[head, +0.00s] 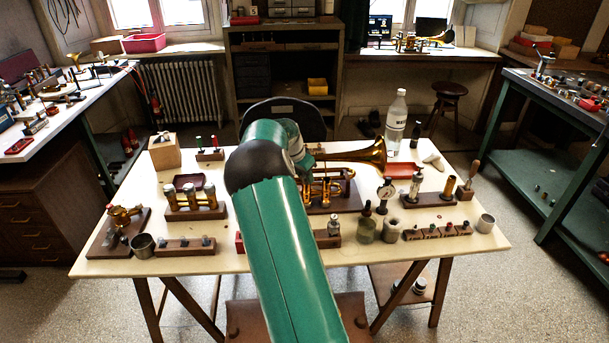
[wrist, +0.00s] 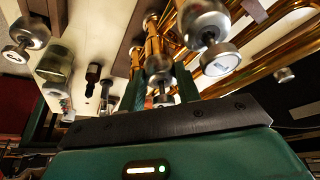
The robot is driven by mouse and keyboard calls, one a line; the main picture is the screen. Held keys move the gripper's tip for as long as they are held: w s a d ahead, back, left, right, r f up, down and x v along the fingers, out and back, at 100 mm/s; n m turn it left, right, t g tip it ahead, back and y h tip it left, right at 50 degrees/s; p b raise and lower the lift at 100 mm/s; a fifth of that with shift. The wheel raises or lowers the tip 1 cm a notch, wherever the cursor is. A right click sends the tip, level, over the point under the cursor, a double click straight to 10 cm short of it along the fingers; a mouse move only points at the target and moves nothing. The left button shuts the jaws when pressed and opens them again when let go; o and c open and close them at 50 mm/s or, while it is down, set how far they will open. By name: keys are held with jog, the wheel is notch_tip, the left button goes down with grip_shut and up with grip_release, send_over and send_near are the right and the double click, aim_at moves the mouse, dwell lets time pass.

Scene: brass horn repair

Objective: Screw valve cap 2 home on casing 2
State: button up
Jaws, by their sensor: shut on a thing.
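The brass horn (head: 365,155) lies in its wooden stand on the table, its bell to the right; my arm covers part of it. In the wrist view, my gripper (wrist: 160,92) has its two green fingers closed on a silver valve cap (wrist: 158,66), with a stem and round button below it. I take it as valve cap 2. It lines up with the gold casing (wrist: 152,42), apparently casing 2; whether it is fully seated I cannot tell. A neighbouring silver cap (wrist: 205,24) with a pale button (wrist: 220,58) is close on the right.
Gold tubes (wrist: 270,62) run close right of the fingers. A jar (wrist: 55,65) and a dark-topped bottle (wrist: 93,75) stand to the left. On the table are a valve rack (head: 195,212), a dial gauge (head: 385,192) and a clear water bottle (head: 396,122).

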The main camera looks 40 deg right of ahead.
jog(key=m, duration=0.2)
jog(key=m+g, duration=0.1)
jog(key=m, duration=0.1)
jog(key=shift+w+g, duration=0.2)
jog(key=shift+g, duration=0.1)
jog(key=shift+m, duration=0.3)
jog(key=m+g, duration=0.1)
jog(key=m, duration=0.1)
jog(key=m+y, duration=0.1)
jog(key=m, duration=0.1)
jog(key=shift+w+d+m+g, duration=0.15)
jog(key=shift+w+m+g, duration=0.05)
jog(key=shift+m+g, duration=0.2)
jog(key=shift+m, duration=0.3)
jog(key=o, duration=0.7)
jog(key=shift+d+m+y, duration=0.1)
jog(key=shift+m+y, duration=0.2)
jog(key=shift+m, duration=0.1)
jog(key=o, duration=0.5)
jog(key=shift+c, duration=0.2)
